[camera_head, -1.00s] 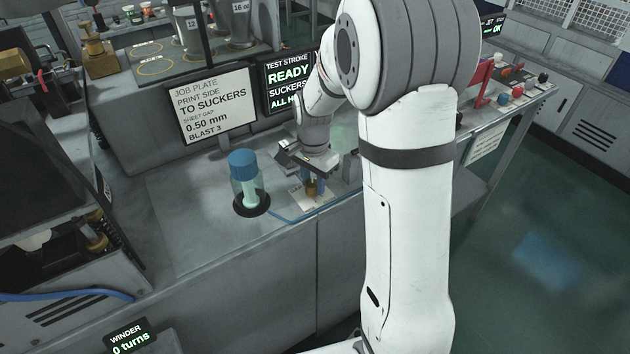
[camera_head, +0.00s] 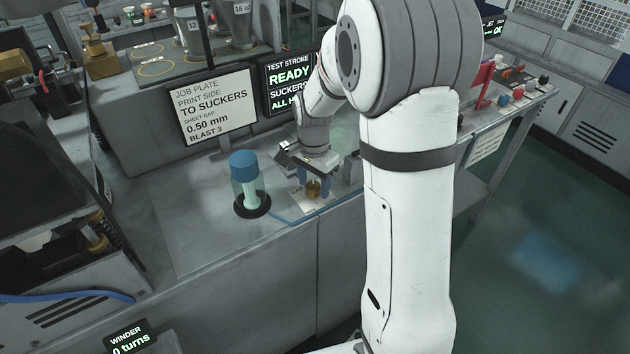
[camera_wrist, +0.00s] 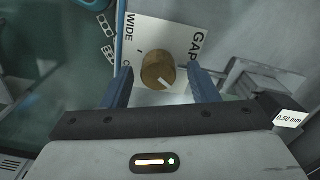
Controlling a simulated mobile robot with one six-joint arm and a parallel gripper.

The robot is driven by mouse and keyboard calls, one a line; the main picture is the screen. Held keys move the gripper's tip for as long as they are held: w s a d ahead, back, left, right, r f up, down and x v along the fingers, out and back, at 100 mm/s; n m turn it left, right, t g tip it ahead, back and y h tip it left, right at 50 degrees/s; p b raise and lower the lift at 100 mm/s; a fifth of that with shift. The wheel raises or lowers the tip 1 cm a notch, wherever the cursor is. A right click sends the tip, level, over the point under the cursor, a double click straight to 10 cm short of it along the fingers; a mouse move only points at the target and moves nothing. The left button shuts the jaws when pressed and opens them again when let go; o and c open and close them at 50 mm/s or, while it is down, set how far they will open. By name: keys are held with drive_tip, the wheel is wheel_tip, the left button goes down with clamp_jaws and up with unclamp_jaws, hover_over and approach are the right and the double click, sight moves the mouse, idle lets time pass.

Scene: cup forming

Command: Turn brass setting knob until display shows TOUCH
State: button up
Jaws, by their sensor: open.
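The brass setting knob (camera_wrist: 158,70) sits on a white plate (camera_wrist: 182,30) marked "GAP" and "WIDE" in the wrist view. My gripper (camera_wrist: 162,86) is open, with one blue finger on each side of the knob and visible space between fingers and knob. In the head view the knob (camera_head: 313,188) shows between the fingertips of my gripper (camera_head: 314,186). A small display (camera_wrist: 290,119) at the right of the wrist view reads "0.50 mm".
A blue hose (camera_head: 292,221) runs along the bench's front. Behind stand a job plate sign (camera_head: 216,107) and a screen (camera_head: 290,84) reading "READY".

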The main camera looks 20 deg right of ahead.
sight(314, 184)
wheel_tip(314, 184, up, 7)
drive_tip(key=shift+r+b, duration=0.1)
drive_tip(key=shift+b, duration=0.3)
drive_tip(key=shift+r, duration=0.3)
drive_tip(key=shift+s, duration=0.1)
drive_tip(key=s+r+n+t, duration=0.3)
drive_tip(key=s+n, duration=0.8)
drive_tip(key=s, duration=1)
drive_tip(key=shift+d+r, duration=0.15)
drive_tip(key=shift+r, duration=0.45)
drive_tip(key=shift+c, duration=0.2)
idle(1.2)
